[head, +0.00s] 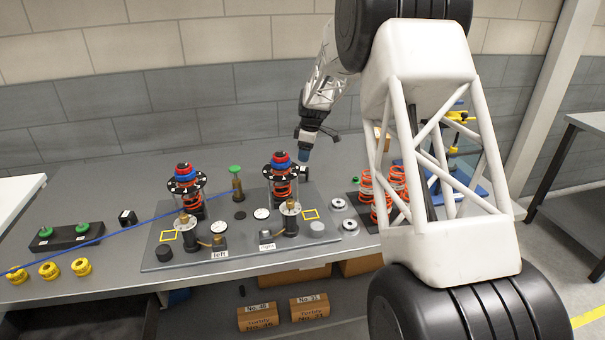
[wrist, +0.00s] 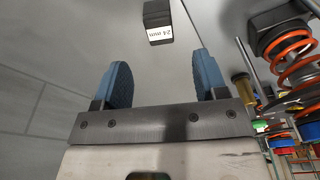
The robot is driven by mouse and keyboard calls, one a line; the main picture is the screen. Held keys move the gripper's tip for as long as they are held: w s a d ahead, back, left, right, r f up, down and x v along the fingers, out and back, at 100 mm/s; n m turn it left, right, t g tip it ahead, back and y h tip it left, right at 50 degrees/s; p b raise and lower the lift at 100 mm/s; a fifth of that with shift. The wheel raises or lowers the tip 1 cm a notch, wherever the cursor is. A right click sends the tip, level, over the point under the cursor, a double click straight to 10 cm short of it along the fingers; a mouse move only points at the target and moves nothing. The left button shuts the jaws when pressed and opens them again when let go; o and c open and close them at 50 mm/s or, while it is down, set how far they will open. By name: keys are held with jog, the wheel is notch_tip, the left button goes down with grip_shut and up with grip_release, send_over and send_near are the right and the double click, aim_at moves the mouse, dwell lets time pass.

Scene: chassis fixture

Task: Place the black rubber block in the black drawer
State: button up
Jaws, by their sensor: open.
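A small black block (head: 128,217) stands on the grey bench at the left in the head view; whether it is rubber cannot be told. A black block with a white "mm" label (wrist: 158,14) shows ahead of my fingers in the wrist view; I cannot tell if it is the same block. My gripper (head: 304,157) is in the head view above the back of the bench, behind the right-hand spring unit. In the wrist view, its blue fingers (wrist: 163,82) are spread with nothing between them. A dark open drawer (head: 110,318) shows under the bench at lower left, partly cut off.
A grey plate (head: 160,260) holds two spring units and several discs. A blue cable (head: 120,232) crosses the bench at left. A black holder with green knobs (head: 65,236) and yellow parts (head: 49,270) lie left. Orange springs (head: 367,188) stand right. An orange spring (wrist: 291,46) is close right in the wrist view.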

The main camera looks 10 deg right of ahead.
aim_at(302, 169)
jog(key=shift+f, duration=0.1)
jog(key=shift+a+f, duration=0.2)
jog(key=shift+f, duration=1)
jog(key=shift+f, duration=0.1)
jog(key=shift+w+a+f, duration=0.1)
jog(key=shift+a+f, duration=0.05)
jog(key=shift+f, duration=1.1)
jog(key=shift+w+a+f, duration=0.1)
jog(key=shift+a+f, duration=0.05)
jog(key=shift+f, duration=1.1)
jog(key=shift+c, duration=0.2)
jog(key=c, duration=1)
jog(key=shift+c, duration=0.2)
jog(key=shift+r, duration=0.15)
